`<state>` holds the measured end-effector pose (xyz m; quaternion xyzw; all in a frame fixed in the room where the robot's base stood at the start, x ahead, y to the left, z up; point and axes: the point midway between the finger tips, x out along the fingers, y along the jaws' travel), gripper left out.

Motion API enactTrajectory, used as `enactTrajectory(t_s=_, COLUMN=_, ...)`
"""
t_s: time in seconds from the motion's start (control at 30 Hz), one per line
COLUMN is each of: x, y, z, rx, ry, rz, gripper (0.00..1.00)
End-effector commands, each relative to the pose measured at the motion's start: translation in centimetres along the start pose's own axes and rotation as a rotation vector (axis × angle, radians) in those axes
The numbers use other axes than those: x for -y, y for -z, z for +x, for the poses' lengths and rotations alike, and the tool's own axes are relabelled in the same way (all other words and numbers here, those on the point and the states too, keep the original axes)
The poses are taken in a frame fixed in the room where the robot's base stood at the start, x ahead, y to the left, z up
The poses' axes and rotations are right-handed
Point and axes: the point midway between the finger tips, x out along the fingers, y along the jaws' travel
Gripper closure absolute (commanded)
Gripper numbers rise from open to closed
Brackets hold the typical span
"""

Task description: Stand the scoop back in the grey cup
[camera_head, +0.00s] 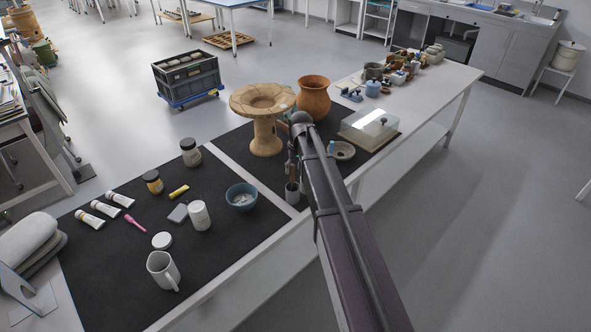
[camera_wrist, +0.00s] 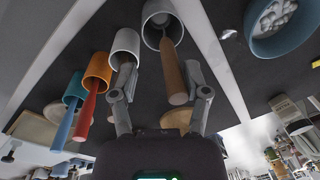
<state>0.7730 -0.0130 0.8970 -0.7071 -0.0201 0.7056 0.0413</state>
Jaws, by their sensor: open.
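In the wrist view a row of cups shows: a grey cup (camera_wrist: 148,14), a white cup (camera_wrist: 115,44), an orange cup (camera_wrist: 97,68) and a teal cup (camera_wrist: 76,86). A tool with a thin shaft and a tan wooden handle (camera_wrist: 174,82), seemingly the scoop, has its shaft end inside the grey cup's mouth. My gripper (camera_wrist: 160,70) is open, with one finger on each side of the wooden handle. I cannot tell whether either finger touches it. In the head view the grey cup (camera_head: 292,193) stands near the table's front edge, with my gripper above it, partly hidden by my arm.
Blue (camera_wrist: 66,122) and red (camera_wrist: 87,115) handles stick out of the neighbouring cups. A teal bowl (camera_head: 242,197) stands left of the grey cup. A clay pedestal vessel (camera_head: 265,140), an orange pot (camera_head: 313,97) and a clear cover (camera_head: 370,127) are behind. The black mat has bare patches.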

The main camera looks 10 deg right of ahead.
Motion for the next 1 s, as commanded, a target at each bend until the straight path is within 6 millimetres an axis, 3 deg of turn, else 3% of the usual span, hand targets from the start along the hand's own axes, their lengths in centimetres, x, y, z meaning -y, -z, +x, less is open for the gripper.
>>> enactTrajectory(t_s=0.37, x=0.1, y=0.0, z=-1.3, rx=0.0, ry=0.0, rz=0.0, gripper=0.4)
enactTrajectory(t_s=1.0, x=0.6, y=0.0, z=-6.5, rx=0.0, ry=0.0, rz=0.0, gripper=0.4)
